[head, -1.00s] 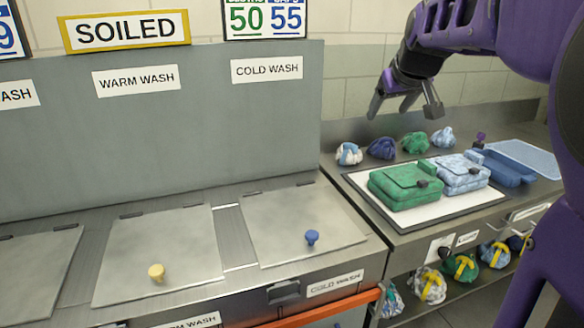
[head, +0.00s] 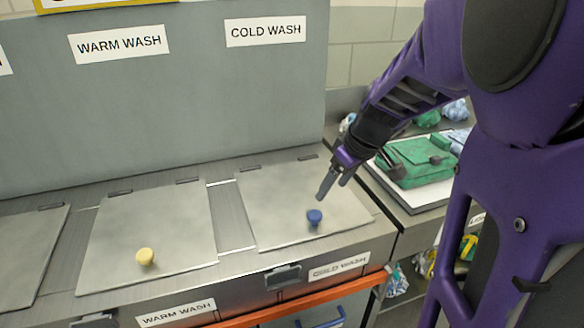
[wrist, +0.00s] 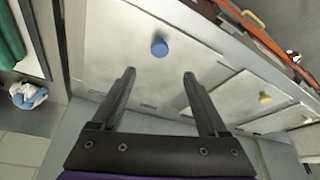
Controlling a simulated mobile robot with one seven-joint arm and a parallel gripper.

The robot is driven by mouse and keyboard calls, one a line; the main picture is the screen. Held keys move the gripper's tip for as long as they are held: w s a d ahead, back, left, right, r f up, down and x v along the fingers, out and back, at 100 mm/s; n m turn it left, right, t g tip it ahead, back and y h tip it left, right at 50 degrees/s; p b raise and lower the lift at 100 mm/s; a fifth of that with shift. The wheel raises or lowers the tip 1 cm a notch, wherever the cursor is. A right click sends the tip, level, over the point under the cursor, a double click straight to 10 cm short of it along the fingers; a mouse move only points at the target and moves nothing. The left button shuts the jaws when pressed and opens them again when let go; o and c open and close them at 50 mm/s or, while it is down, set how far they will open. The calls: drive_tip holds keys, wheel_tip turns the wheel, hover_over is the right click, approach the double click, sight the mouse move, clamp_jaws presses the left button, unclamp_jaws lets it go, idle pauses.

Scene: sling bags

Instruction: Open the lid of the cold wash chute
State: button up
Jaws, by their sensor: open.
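The cold wash lid (head: 280,200) is a flat metal plate, shut flush in the counter below the COLD WASH sign. Hinges show along its back edge. Its blue knob (head: 315,217) stands near the front edge. My gripper (head: 325,188) is open and empty, above the lid and a little above and behind the knob in the head view. In the wrist view the gripper (wrist: 158,78) has its two fingers spread, with the blue knob (wrist: 159,47) ahead of the gap between them. The fingers look apart from the knob.
The warm wash lid (head: 150,235) with a yellow knob (head: 145,256) is shut to the left. A grey panel (head: 160,110) rises behind the lids. At right, a green bag (head: 415,160) lies on a white tray. An orange rail (head: 300,298) runs along the front.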

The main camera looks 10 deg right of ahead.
sight(315, 214)
drive_tip(key=b+x, duration=0.1)
drive_tip(key=x, duration=1.1)
drive_tip(key=shift+w+r+b, duration=0.1)
drive_tip(key=shift+b, duration=0.3)
clamp_jaws()
idle(0.7)
